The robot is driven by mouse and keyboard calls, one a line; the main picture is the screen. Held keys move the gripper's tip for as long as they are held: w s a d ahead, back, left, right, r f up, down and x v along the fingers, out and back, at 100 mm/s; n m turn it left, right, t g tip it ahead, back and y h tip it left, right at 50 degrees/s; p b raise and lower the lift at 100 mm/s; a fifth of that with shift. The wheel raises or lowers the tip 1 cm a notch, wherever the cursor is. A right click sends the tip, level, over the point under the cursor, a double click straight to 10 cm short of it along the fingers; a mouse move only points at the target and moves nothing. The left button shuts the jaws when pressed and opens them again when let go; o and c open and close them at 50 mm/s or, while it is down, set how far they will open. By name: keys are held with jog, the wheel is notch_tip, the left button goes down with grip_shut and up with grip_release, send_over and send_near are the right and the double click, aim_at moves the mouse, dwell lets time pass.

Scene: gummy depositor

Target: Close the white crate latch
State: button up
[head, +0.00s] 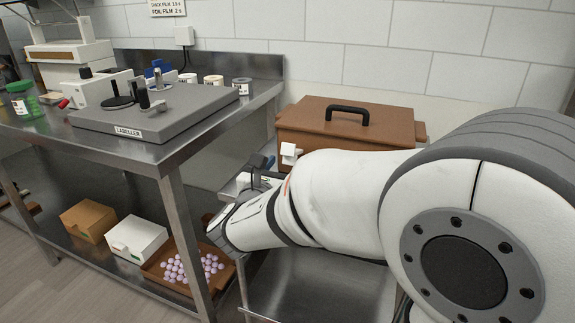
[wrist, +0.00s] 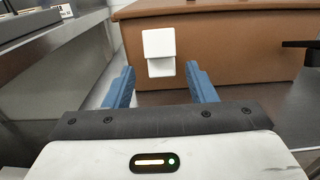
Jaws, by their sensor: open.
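The brown crate (head: 330,135) stands at the back right with its lid down and a black handle on top. Its white latch (head: 289,153) is on the front left face; it also shows in the wrist view (wrist: 159,45), as a plate with a smaller tab below, which seems to stick out from the face. My gripper (wrist: 160,88) is open, its blue fingers to either side of and below the latch, with nothing between them. In the head view my arm covers the lower part of the crate, and the gripper (head: 260,165) shows small near the latch.
A steel bench (head: 175,140) with a grey labeller (head: 155,110) stands close on the left. Its lower shelf holds boxes and a brown tray (head: 150,268) of pale purple sweets. A tiled wall is behind the crate.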

jog(key=shift+x, duration=0.75)
jog(key=shift+c, duration=0.5)
grip_shut()
